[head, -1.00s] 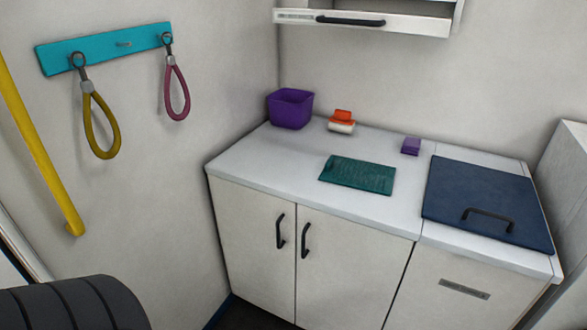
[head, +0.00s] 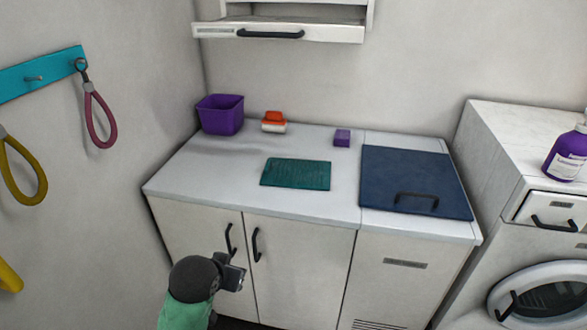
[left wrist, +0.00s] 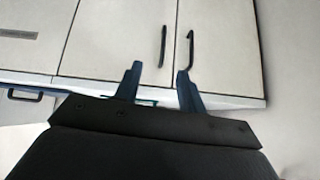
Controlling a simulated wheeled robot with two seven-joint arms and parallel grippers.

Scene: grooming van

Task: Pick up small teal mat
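The small teal mat (head: 296,174) lies flat on the white counter (head: 205,170), left of the dark blue lid, in the head view. My left gripper (head: 238,272) is in front of the cabinet doors, below and left of the mat and apart from it. In the left wrist view its two fingers (left wrist: 160,80) stand apart with nothing visibly held between them. A thin teal sliver shows behind the gripper body there; I cannot tell if it is the mat. My right gripper is in neither view.
Behind the mat stand a purple bin (head: 220,115), an orange-and-white item (head: 273,122) and a purple block (head: 342,138). The blue lid (head: 413,180) has a black handle. Two door handles (head: 255,244) project near my left gripper. The counter's left part is clear.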

